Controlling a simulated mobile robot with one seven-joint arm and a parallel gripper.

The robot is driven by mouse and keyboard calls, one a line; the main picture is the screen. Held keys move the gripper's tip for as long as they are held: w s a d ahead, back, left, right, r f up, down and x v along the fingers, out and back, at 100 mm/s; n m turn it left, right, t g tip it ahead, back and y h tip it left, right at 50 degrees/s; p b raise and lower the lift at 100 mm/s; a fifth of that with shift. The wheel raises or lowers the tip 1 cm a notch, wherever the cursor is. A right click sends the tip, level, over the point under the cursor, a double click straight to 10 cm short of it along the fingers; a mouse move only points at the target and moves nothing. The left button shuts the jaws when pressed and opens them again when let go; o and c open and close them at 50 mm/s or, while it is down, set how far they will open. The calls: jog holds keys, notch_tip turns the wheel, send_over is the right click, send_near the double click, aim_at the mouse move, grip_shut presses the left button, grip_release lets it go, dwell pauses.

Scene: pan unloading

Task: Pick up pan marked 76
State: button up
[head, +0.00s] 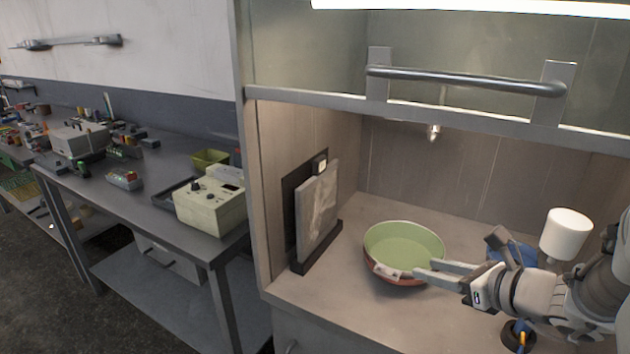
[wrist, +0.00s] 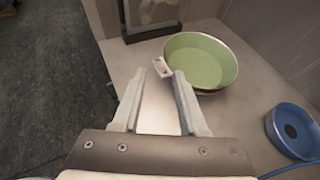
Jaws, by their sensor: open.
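A pan (head: 405,245), green inside and reddish brown outside, stands upright on the counter inside the booth. It also shows at the top of the wrist view (wrist: 199,60). A small pale tab or short handle (head: 386,271) sticks out from its near side; no number can be read on it. My gripper (head: 424,271) is open and empty at the pan's near right side. In the wrist view its fingertips (wrist: 169,72) are by the pan's near rim, with the tab (wrist: 162,67) close to the left fingertip. I cannot tell whether they touch.
A grey panel in a dark stand (head: 316,212) stands left of the pan. A round blue object (wrist: 292,131) lies to the right in the wrist view. A white cylinder (head: 566,234) stands behind my arm. A metal bar (head: 465,80) crosses above the booth opening.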

jog(key=d+f+m+t+h+b, duration=0.15)
jog(key=d+f+m+h, duration=0.3)
jog(key=d+m, duration=0.6)
jog(key=b, duration=0.1)
send_near(443, 246)
notch_tip(443, 246, down, 3)
jog(key=w, duration=0.2)
jog(key=shift+n+t+h, duration=0.35)
jog(key=shift+n, duration=0.1)
jog(key=shift+w+a+r+x, duration=0.1)
jog(key=shift+r+x, duration=0.1)
jog(key=shift+x, duration=0.85)
jog(key=shift+w+a+r+x, duration=0.1)
jog(key=shift+r+x, duration=0.1)
jog(key=shift+x, duration=0.85)
jog(key=shift+w+a+r+x, duration=0.1)
jog(key=shift+r+x, duration=0.15)
jog(key=shift+x, duration=0.8)
grip_shut()
